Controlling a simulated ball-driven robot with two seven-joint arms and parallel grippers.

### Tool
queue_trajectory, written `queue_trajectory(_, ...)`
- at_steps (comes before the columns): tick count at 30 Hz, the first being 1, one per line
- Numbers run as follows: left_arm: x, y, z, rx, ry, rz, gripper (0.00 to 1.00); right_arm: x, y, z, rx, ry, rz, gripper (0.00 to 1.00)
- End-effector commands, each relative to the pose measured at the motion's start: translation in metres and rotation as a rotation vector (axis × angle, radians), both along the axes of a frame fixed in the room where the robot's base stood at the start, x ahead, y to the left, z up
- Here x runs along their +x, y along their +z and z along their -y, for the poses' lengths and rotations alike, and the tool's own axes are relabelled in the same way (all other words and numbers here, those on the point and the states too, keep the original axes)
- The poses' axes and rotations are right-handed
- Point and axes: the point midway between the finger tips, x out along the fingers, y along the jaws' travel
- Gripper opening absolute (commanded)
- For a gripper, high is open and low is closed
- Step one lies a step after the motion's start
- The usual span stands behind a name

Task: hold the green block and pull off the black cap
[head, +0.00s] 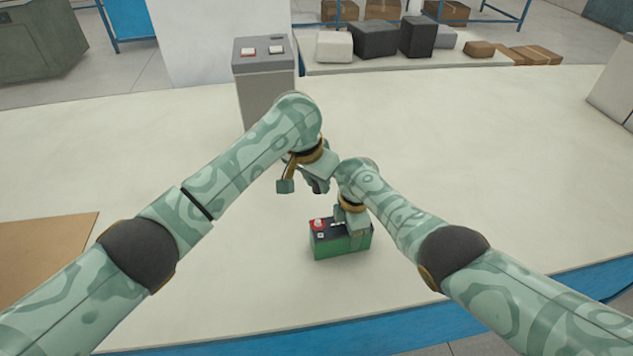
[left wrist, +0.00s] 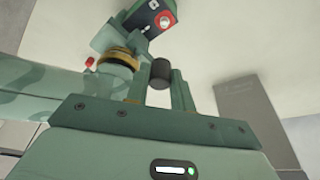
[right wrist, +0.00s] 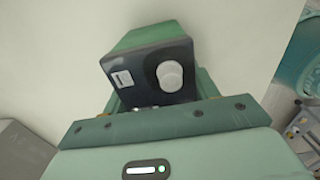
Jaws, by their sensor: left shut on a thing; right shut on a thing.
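The green block (head: 343,247) has a dark top with a red cap (head: 319,224) at its left end; it appears to rest on the pale table. My right gripper (head: 353,222) is shut on it from above. In the right wrist view the block (right wrist: 150,38) sits between the fingers, and a bare light-grey post (right wrist: 170,75) shows on its dark top. My left gripper (head: 302,186) is up and left of the block, apart from it. In the left wrist view it is shut on the black cap (left wrist: 159,74), a short dark cylinder between its fingers, clear of the block (left wrist: 150,22).
A brown board (head: 45,255) lies at the left. Boxes (head: 375,40) stand at the back. The table is clear around the block, with its blue edge (head: 400,325) in front.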

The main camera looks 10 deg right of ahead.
Motion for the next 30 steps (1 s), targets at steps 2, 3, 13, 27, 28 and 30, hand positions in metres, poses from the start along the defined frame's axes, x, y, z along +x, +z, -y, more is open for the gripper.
queue_trajectory(2,0.000,0.004,0.000,0.000,-0.001,0.001,0.04,0.000,0.000,0.001,-0.001,-0.001,0.000,0.00)
queue_trajectory(3,0.000,0.006,0.000,0.000,-0.001,0.001,0.04,0.000,0.000,0.001,-0.001,-0.001,0.000,0.00)
queue_trajectory(13,0.000,0.022,0.000,-0.001,0.000,0.001,0.04,0.000,0.000,0.001,-0.001,-0.001,0.000,0.00)
queue_trajectory(27,0.000,0.043,0.000,0.000,0.000,0.000,0.04,0.000,0.000,0.001,-0.001,0.000,-0.001,0.00)
queue_trajectory(28,0.000,0.043,0.000,0.000,0.000,0.000,0.04,0.000,0.000,0.001,-0.001,0.000,-0.001,0.00)
queue_trajectory(30,0.000,0.044,0.000,0.000,0.000,0.000,0.04,0.000,0.000,0.001,-0.001,0.000,-0.001,0.00)
